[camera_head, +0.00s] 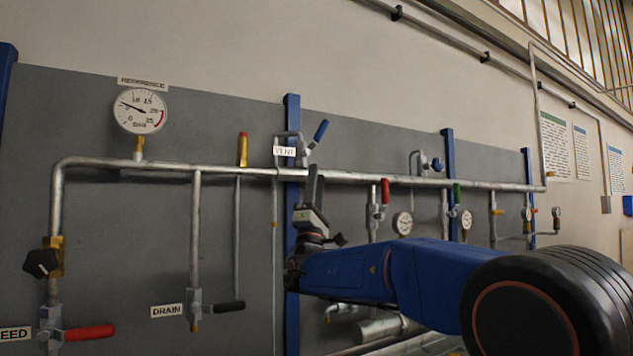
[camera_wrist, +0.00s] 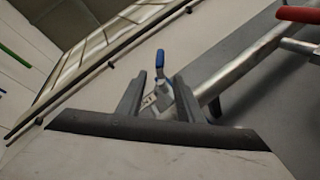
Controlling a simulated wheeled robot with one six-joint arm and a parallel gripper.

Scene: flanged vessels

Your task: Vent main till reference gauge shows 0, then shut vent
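The reference gauge (camera_head: 140,110) hangs at the upper left under a REFERENCE label. Its needle points to the upper left, on the low part of the scale and not at the 0 mark. The vent valve (camera_head: 302,152) stands on top of the main pipe (camera_head: 240,171), beside a VENT label (camera_head: 284,151). Its blue handle (camera_head: 320,131) tilts up to the right. My gripper (camera_head: 316,178) is just below the vent valve. In the wrist view, my gripper (camera_wrist: 160,92) is open, with the blue vent handle (camera_wrist: 160,60) showing between and beyond its two fingers.
The drain valve (camera_head: 195,308) has a black handle, and the feed valve (camera_head: 50,335) a red one. A red handle (camera_head: 385,190) and a green handle (camera_head: 456,193) stand right of my gripper. Small gauges (camera_head: 402,223) hang below. A blue post (camera_head: 291,240) runs behind my gripper.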

